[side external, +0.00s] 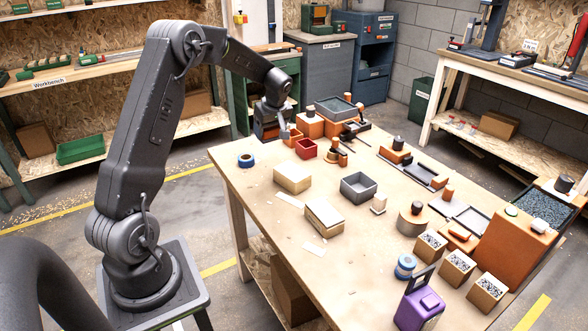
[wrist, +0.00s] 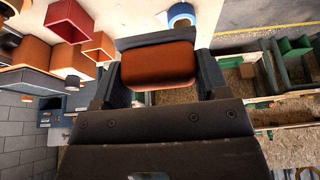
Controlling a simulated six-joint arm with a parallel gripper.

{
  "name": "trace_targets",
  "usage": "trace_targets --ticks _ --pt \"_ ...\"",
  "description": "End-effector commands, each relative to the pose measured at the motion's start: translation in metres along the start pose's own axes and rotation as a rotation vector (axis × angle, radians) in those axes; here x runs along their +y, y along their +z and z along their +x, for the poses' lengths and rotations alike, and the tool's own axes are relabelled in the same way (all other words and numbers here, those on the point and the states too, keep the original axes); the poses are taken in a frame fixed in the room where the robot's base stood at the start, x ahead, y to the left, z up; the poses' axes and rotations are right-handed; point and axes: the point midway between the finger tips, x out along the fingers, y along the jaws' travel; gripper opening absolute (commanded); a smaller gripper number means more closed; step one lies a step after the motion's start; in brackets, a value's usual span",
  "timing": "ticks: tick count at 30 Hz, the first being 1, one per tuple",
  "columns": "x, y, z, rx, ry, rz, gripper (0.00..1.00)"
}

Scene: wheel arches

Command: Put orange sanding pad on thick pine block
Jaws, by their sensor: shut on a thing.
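My gripper (side external: 267,128) is at the far left end of the table, above or beside its edge. In the wrist view my gripper (wrist: 160,78) is shut on the orange sanding pad (wrist: 157,66), which has a dark backing strip along one edge. In the side view the pad is hard to make out behind the dark jaws. Two pale wooden blocks stand on the table: one (side external: 293,178) near the left and one (side external: 324,216) nearer the camera. Either could be the thick pine block; I cannot tell which is thicker. My gripper is apart from both.
A red open box (side external: 306,149) and a small orange box (side external: 291,137) stand close beside my gripper. A blue tape roll (side external: 246,160) lies near the left edge. A grey open bin (side external: 358,187) stands right of the blocks.

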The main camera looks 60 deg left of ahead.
Motion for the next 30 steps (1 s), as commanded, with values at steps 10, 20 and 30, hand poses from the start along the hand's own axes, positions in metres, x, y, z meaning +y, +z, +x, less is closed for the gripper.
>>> trace_targets --ticks 10,20,30 --pt "-0.05 -0.003 -0.007 -0.001 0.0 0.004 0.44" --pt "0.007 0.047 0.017 -0.001 0.001 0.008 0.44" --pt "0.042 0.076 0.031 0.0 0.0 0.002 0.44"
